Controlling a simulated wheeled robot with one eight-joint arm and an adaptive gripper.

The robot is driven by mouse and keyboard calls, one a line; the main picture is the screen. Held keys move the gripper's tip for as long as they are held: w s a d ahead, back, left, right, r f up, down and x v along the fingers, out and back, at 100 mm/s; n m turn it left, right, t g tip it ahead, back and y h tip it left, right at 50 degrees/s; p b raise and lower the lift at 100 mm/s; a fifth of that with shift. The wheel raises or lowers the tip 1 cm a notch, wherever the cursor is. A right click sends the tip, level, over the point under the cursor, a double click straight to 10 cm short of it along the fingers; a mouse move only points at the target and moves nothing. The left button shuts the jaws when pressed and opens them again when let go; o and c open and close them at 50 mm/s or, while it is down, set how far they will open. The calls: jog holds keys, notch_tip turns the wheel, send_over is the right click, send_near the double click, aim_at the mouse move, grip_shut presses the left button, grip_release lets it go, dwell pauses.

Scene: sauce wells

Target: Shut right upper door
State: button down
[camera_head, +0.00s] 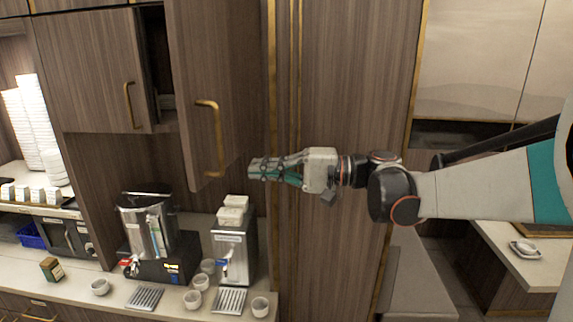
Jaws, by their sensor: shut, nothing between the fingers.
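The right upper door (235,75) is a brown wood-grain panel with a brass bar handle (217,140). It stands open, swung out from the upper cabinet, and a dark gap (158,60) shows to its left. The left upper door (85,70) looks closed, with its own brass handle (129,104). My gripper (254,168) is shut and empty. It points left, just right of the open door's lower right edge in the picture. I cannot tell whether it touches the door.
Below, a counter (115,295) holds a metal dispenser (150,235), a second machine (235,255) and several white cups (260,306). Stacked white bowls (32,120) stand at far left. A tall wood panel (340,80) rises behind my arm.

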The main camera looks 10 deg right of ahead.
jog(key=p+x, duration=0.1)
jog(key=x, duration=0.3)
jog(key=shift+a, duration=0.25)
jog(key=shift+a, duration=0.1)
